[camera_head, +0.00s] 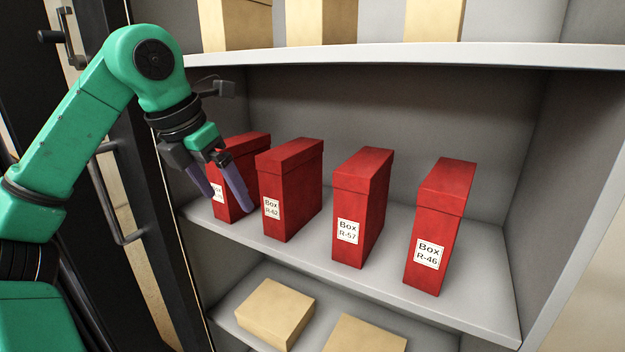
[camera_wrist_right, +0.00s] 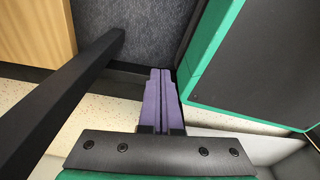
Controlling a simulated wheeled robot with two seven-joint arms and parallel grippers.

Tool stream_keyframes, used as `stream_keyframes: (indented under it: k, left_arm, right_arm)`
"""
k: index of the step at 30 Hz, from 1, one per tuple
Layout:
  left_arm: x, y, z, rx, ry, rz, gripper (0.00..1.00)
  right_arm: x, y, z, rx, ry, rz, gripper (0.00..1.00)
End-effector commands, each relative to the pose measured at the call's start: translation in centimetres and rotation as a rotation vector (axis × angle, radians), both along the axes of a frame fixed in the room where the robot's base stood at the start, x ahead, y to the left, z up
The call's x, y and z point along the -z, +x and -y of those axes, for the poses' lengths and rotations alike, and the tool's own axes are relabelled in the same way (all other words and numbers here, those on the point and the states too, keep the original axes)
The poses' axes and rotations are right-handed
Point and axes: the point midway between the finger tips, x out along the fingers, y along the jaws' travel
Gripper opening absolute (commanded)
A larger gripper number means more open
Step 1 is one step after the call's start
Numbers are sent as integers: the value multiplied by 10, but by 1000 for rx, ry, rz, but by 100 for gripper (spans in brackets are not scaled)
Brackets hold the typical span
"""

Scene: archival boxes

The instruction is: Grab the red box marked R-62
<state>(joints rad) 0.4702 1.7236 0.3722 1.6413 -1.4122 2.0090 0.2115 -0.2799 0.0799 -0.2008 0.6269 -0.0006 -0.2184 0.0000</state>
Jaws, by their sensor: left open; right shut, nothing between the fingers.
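The red box marked R-62 (camera_head: 290,190) stands upright on the middle shelf, second from the left in a row of red boxes. My left gripper (camera_head: 218,194) is open, with its purple fingers in front of the leftmost red box (camera_head: 248,165). That box's label is partly hidden by a finger. The gripper is to the left of the R-62 box and apart from it. My right gripper (camera_wrist_right: 160,78) shows in the right wrist view, shut and empty, away from the boxes.
Red boxes R-57 (camera_head: 361,205) and R-46 (camera_head: 439,228) stand to the right on the same shelf (camera_head: 390,276). An upper shelf (camera_head: 400,55) holds tan boxes above. Tan boxes (camera_head: 276,313) lie on the lower shelf. A dark door with a handle (camera_head: 118,205) is at left.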

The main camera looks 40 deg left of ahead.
Motion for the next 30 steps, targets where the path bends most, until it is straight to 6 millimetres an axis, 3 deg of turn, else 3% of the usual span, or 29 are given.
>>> stream_keyframes:
  k: [4,11,18,30]
  left_arm:
    - [-12,13,-2,3,-5,-5,100]
    - [-14,54,-5,-1,-1,-7,100]
    - [-9,91,-9,1,0,-8,100]
    - [-1,119,-11,2,2,-5,100]
  right_arm:
    - [-34,-1,-1,1,2,-2,0]
    - [-89,-32,1,2,-2,-53,0]
    - [-143,-17,0,2,0,-29,0]
    - [-173,-14,0,2,-1,-23,0]
